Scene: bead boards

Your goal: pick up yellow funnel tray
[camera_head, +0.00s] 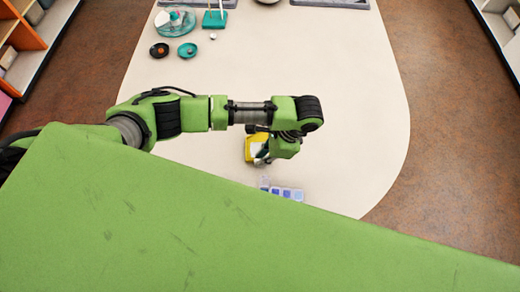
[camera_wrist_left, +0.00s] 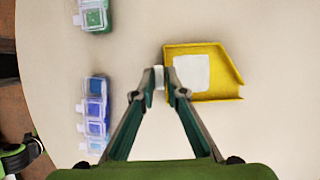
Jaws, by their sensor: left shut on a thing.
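The yellow funnel tray (camera_head: 252,151) is on the pale table below my left arm in the head view, partly hidden by the arm. In the left wrist view the yellow funnel tray (camera_wrist_left: 221,95) shows a pale square on its floor and a slanted right side. My left gripper (camera_wrist_left: 163,78) is shut on its left edge, with one fingertip on each side of the wall. In the head view my left gripper (camera_head: 263,159) is mostly hidden under the wrist. I cannot tell whether the tray is lifted off the table. My right gripper is not in view.
Small blue and purple lidded boxes (camera_head: 286,194) stand in a row near the tray; the left wrist view also shows a green one (camera_wrist_left: 95,16). Small dark and teal dishes (camera_head: 187,51) and a clear teal container (camera_head: 175,21) are at the back left. The table's right side is clear.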

